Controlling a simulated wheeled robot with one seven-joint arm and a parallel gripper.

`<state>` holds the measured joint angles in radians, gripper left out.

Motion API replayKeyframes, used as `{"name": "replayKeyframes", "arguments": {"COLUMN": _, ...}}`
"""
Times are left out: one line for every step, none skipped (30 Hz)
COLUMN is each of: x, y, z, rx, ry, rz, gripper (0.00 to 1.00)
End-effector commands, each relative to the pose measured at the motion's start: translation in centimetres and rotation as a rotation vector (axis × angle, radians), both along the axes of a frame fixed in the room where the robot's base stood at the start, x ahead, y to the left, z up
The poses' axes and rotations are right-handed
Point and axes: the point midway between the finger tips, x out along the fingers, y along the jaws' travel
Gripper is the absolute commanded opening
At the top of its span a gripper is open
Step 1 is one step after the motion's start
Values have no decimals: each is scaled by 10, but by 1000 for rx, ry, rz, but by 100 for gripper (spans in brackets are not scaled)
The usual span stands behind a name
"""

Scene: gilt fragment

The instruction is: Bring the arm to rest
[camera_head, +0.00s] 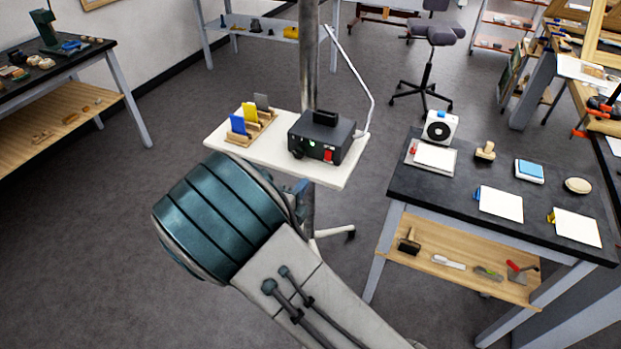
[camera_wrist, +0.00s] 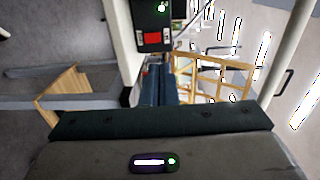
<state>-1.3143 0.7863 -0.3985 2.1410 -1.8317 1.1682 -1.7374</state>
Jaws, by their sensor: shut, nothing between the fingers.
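My arm reaches up from the bottom of the head view, a pale grey link ending in a teal rounded joint. My gripper is mostly hidden behind that joint there. In the wrist view my gripper (camera_wrist: 158,70) shows as two dark blue fingers close together, shut and empty, above the dark bar of the hand. The white stand top (camera_head: 270,157) lies just beyond the arm in the head view. It carries a black box (camera_head: 322,138) with a red switch and green light, which also shows at the top of the wrist view (camera_wrist: 153,22).
A wooden rack (camera_head: 250,127) with coloured cards stands on the stand top. A dark-topped workbench (camera_head: 455,190) with pads and tools is at right. Another bench (camera_head: 75,60) is at left. A stool (camera_head: 437,35) stands behind. Open grey floor lies at left.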

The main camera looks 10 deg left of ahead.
Motion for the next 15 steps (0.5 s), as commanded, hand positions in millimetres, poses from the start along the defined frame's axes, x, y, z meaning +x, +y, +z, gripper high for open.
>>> {"name": "replayKeyframes", "arguments": {"x": -3, "y": 0, "z": 0, "rx": 0, "ry": 0, "rz": 0, "gripper": 0}}
{"name": "replayKeyframes", "arguments": {"x": -5, "y": 0, "z": 0, "rx": 0, "ry": 0, "rz": -1, "gripper": 0}}
{"name": "replayKeyframes", "arguments": {"x": -6, "y": 0, "z": 1, "rx": -1, "ry": 0, "rz": -1, "gripper": 0}}
{"name": "replayKeyframes", "arguments": {"x": -6, "y": 0, "z": 1, "rx": -1, "ry": 0, "rz": -2, "gripper": 0}}
{"name": "replayKeyframes", "arguments": {"x": -7, "y": 0, "z": 1, "rx": -1, "ry": 0, "rz": -2, "gripper": 0}}
{"name": "replayKeyframes", "arguments": {"x": -7, "y": 0, "z": 1, "rx": -1, "ry": 0, "rz": -3, "gripper": 0}}
{"name": "replayKeyframes", "arguments": {"x": -7, "y": 0, "z": 1, "rx": -1, "ry": 0, "rz": -3, "gripper": 0}}
{"name": "replayKeyframes", "arguments": {"x": -7, "y": 0, "z": 1, "rx": -1, "ry": 0, "rz": -3, "gripper": 0}}
{"name": "replayKeyframes", "arguments": {"x": -7, "y": 0, "z": 1, "rx": -1, "ry": 0, "rz": -3, "gripper": 0}}
{"name": "replayKeyframes", "arguments": {"x": -7, "y": 0, "z": 1, "rx": -1, "ry": 1, "rz": -3, "gripper": 0}}
{"name": "replayKeyframes", "arguments": {"x": -6, "y": 0, "z": 1, "rx": 0, "ry": 1, "rz": -4, "gripper": 0}}
{"name": "replayKeyframes", "arguments": {"x": -6, "y": -1, "z": 1, "rx": 0, "ry": 1, "rz": -4, "gripper": 0}}
{"name": "replayKeyframes", "arguments": {"x": -6, "y": -1, "z": 1, "rx": 0, "ry": 1, "rz": -5, "gripper": 0}}
{"name": "replayKeyframes", "arguments": {"x": -6, "y": -1, "z": 1, "rx": 0, "ry": 1, "rz": -5, "gripper": 0}}
{"name": "replayKeyframes", "arguments": {"x": -6, "y": 0, "z": 1, "rx": 0, "ry": 1, "rz": -5, "gripper": 0}}
